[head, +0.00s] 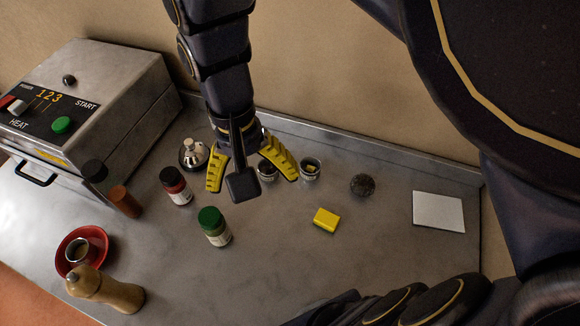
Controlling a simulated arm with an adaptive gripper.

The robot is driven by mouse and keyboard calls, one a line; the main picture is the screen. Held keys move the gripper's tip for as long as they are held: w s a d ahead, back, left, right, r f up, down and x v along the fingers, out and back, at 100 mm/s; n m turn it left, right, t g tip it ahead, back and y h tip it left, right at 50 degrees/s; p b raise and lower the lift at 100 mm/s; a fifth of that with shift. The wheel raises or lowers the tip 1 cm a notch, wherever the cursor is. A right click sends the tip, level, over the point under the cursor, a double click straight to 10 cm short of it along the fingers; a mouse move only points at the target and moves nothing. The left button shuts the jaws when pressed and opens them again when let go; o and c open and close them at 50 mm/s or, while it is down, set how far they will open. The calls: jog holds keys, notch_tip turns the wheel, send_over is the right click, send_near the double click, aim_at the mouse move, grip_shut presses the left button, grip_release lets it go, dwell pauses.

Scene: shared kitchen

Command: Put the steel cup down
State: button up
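My gripper (253,182) hangs over the counter with its two yellow fingers spread wide apart. No held thing shows between them, though a dark block of the gripper covers part of the gap. A small steel cup (267,173) stands behind it, partly hidden by the right finger. A second steel cup (310,169) stands just right of that finger, with something yellowish inside. Another metallic cup (77,247) sits on a red dish (99,238) at the lower left. I cannot tell which of these cups the task means.
A toaster-like machine (110,80) stands at the left. A yellow block (325,219), dark ball (362,185) and white board (438,211) lie right.

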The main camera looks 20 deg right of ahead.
jog(key=s+d+n, duration=0.3)
jog(key=s, duration=0.7)
jog(key=shift+s+d+f+n, duration=0.15)
jog(key=shift+d+f+n, duration=0.1)
jog(key=shift+f+n, duration=0.05)
jog(key=shift+o, duration=2.1)
jog(key=shift+w+a+y, duration=0.3)
jog(key=w+a+r+m+t+y, duration=0.4)
jog(key=w+a+r+m, duration=0.15)
jog(key=w+a, duration=0.7)
jog(key=w+a+r+m+t+y, duration=0.4)
jog(key=w+a+m+y, duration=0.15)
jog(key=w+a, duration=0.7)
jog(key=w+m+t+h, duration=0.2)
jog(key=w+m+t, duration=0.2)
jog(key=w+m, duration=0.6)
jog(key=w+d+f+m+h, duration=0.4)
jog(key=w+f+m+h, duration=0.3)
jog(key=w+f+m, duration=0.5)
jog(key=s+d+f+m+g+h, duration=0.4)
jog(key=s+d+f+m+h, duration=0.35)
jog(key=f+m, duration=0.4)
jog(key=shift+y, duration=0.3)
jog(key=x, duration=0.9)
jog(key=shift+d+f, duration=0.15)
jog(key=shift+d, duration=0.45)
